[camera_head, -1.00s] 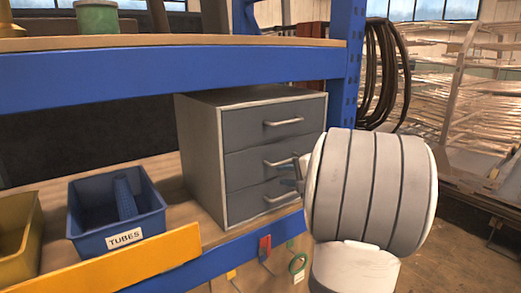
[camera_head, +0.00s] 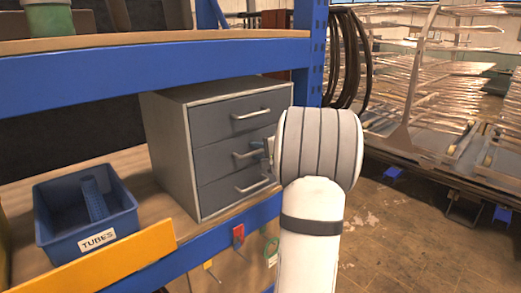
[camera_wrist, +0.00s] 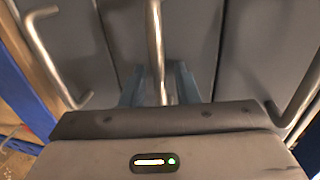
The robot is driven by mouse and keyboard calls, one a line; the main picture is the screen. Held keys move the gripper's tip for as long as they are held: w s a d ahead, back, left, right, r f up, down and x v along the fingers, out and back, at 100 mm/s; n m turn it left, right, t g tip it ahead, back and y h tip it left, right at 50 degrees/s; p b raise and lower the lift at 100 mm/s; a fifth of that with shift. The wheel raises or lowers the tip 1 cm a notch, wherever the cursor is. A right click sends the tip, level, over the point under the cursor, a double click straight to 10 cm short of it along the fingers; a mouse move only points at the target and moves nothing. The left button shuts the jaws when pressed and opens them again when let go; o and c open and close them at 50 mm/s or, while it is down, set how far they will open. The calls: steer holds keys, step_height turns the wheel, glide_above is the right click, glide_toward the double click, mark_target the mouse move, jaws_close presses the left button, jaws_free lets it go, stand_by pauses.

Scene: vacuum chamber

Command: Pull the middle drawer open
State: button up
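The grey cabinet (camera_head: 172,150) stands on the shelf with three drawers stacked in it, all flush with its front. The middle drawer (camera_head: 216,162) has a pale metal bar handle (camera_head: 248,154), partly hidden at its right end by my arm. My gripper (camera_head: 267,152) is at that right end. In the wrist view my gripper (camera_wrist: 160,88) is open, with one blue finger on each side of the middle handle (camera_wrist: 155,45). Gaps show between the handle and both fingers. The middle drawer front (camera_wrist: 187,35) lies close behind the fingertips.
The top drawer handle (camera_head: 251,113) and bottom drawer handle (camera_head: 252,185) are just above and below. A blue bin (camera_head: 50,238) labelled TUBES sits left of the cabinet. A blue upright post (camera_head: 312,50) and coiled black hoses (camera_head: 345,60) stand to the right.

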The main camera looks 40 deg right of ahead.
jaws_close()
stand_by(0.3)
